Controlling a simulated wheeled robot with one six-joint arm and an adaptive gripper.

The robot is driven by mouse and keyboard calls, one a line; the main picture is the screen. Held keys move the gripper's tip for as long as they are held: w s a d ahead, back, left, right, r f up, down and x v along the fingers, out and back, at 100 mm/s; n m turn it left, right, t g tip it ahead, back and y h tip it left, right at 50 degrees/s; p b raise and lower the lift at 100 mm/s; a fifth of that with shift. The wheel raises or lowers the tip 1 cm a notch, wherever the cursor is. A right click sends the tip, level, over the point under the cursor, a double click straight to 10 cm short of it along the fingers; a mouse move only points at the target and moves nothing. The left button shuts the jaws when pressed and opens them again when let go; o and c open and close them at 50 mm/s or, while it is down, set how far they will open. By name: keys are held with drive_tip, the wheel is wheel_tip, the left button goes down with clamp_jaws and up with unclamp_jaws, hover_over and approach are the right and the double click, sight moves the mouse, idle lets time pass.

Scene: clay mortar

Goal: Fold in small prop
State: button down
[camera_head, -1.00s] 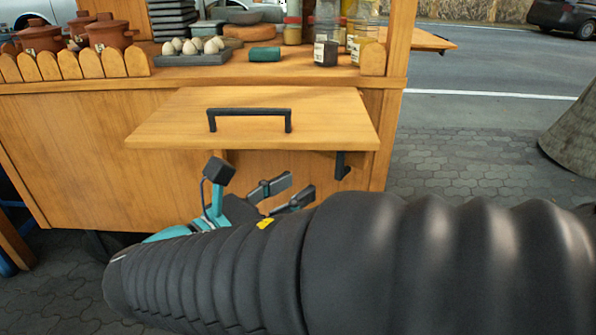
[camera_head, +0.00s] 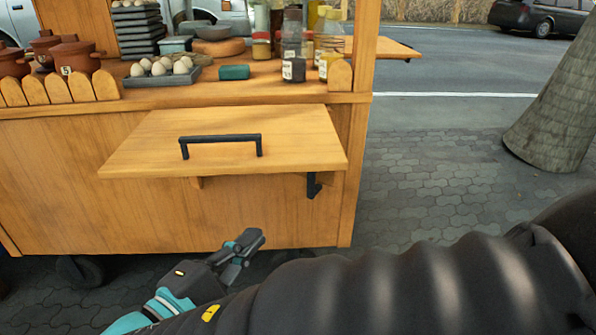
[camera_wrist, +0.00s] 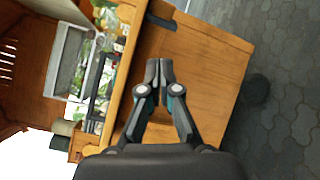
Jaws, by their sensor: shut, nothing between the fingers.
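A wooden flap shelf (camera_head: 290,150) with a black bar handle (camera_head: 220,139) stands out level from the front of the wooden cart. Under it, a short wooden piece (camera_head: 197,183) shows near the middle, and a small black bracket (camera_head: 314,186) hangs at the right end. I cannot tell for sure which is the small prop. My gripper (camera_head: 250,240) is shut and empty, below the shelf and apart from both pieces in the head view. In the wrist view, my gripper's fingertips (camera_wrist: 159,65) meet in front of the wooden cart panel (camera_wrist: 212,60).
The cart top holds eggs on a dark tray (camera_head: 160,79), clay pots (camera_head: 78,56), a green block (camera_head: 234,72) and jars (camera_head: 293,60). A cart wheel (camera_head: 82,270) is low left. Paving (camera_head: 430,190) is free at right, with a tree trunk (camera_head: 560,115) beyond.

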drive_tip(key=m, duration=0.4)
approach(309, 185)
drive_tip(key=shift+m, duration=0.3)
drive_tip(key=p+x, duration=0.1)
drive_tip(key=x, duration=0.6)
drive_tip(key=shift+w, duration=0.1)
